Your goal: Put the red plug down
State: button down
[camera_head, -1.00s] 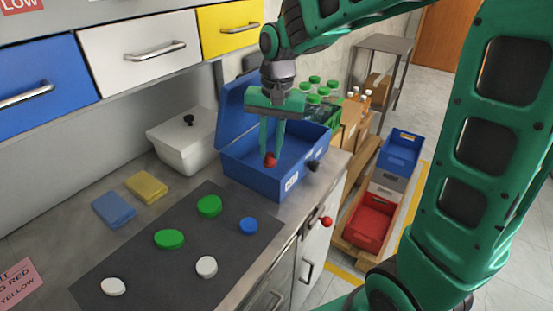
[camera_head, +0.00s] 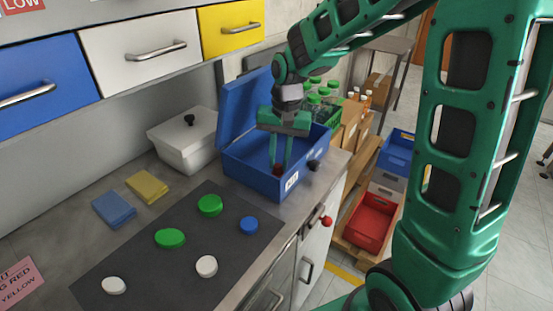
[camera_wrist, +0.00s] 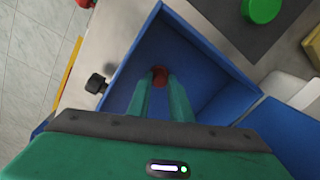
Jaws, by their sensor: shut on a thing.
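The red plug (camera_head: 278,170) is between the fingertips of my gripper (camera_head: 280,163), which is shut on it. In the head view the plug is inside the open blue box (camera_head: 235,172), low behind its front wall. The wrist view also shows the red plug (camera_wrist: 160,75) at the fingertips, over the box floor. I cannot tell whether the plug touches the floor. The box lid (camera_head: 245,115) is raised at the back left.
A dark mat (camera_head: 180,270) with green, white and blue caps lies at the front left. A white lidded container (camera_head: 180,150) stands left of the box. A crate of green-capped bottles (camera_head: 325,105) stands behind the box.

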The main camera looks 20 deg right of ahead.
jog(key=c, duration=1.6)
grip_release()
jog(key=shift+f, duration=0.1)
notch_tip(320, 180, up, 12)
jog(key=d, duration=0.1)
jog(key=shift+h, duration=0.4)
jog(key=s+d+f, duration=0.2)
jog(key=s+d, duration=0.3)
jog(key=s, duration=0.4)
jog(key=s+d+f, duration=0.3)
jog(key=s+d, duration=0.2)
jog(key=s, duration=0.4)
jog(key=s+d+f, duration=0.2)
jog(key=s+d, duration=0.4)
jog(key=s, duration=0.3)
jog(key=shift+f, duration=0.2)
